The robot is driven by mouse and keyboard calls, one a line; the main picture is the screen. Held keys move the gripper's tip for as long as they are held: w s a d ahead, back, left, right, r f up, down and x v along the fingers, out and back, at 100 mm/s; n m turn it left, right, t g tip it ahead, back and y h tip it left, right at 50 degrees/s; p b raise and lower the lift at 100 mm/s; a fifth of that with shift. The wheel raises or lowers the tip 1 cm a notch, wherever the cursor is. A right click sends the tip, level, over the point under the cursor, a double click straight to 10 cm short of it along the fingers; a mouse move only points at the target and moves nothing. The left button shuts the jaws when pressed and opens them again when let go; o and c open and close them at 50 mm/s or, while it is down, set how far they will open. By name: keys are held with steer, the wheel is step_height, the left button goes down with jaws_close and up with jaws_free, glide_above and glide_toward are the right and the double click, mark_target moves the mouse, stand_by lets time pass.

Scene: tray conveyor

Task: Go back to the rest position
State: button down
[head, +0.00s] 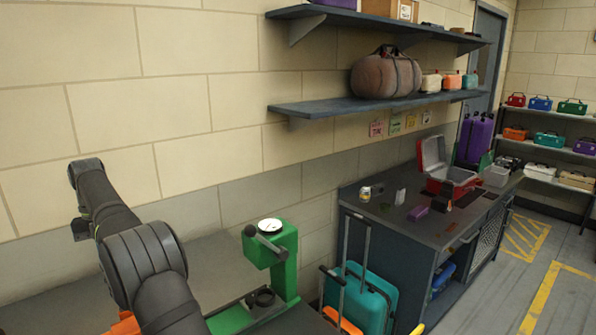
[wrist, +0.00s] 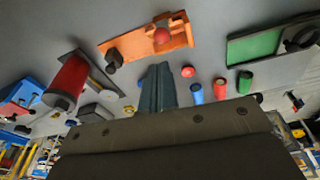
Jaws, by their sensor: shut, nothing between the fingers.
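In the wrist view my gripper (wrist: 157,72) points out over a grey work surface (wrist: 210,55). Its narrow fingers are together, with nothing between them. The fingers cannot be made out there.
In the wrist view a red cylinder (wrist: 69,80) stands at the left. Small blue (wrist: 197,94), red (wrist: 220,88) and green (wrist: 245,82) cylinders stand at the right, near a green tray (wrist: 256,47). In the head view a green press-like device (head: 284,262) stands beside my arm.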

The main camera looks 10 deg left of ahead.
steer(key=shift+s+d+f, duration=0.4)
steer(key=shift+s+f, duration=0.05)
steer(key=shift+f, duration=0.1)
steer(key=shift+s+d+f, duration=0.35)
steer(key=shift+s+f, duration=0.1)
steer(key=shift+f, duration=0.1)
steer(key=shift+s+d+f+t+y, duration=1.05)
steer(key=shift+d+f+y, duration=0.1)
steer(key=shift+f, duration=0.9)
steer(key=shift+s+d+f+t+y, duration=1.05)
steer(key=shift+d+f+t, duration=0.05)
steer(key=shift+f, duration=0.95)
steer(key=shift+s+d+f+t+y, duration=1.05)
steer(key=shift+d+f+y, duration=0.1)
steer(key=shift+f, duration=0.9)
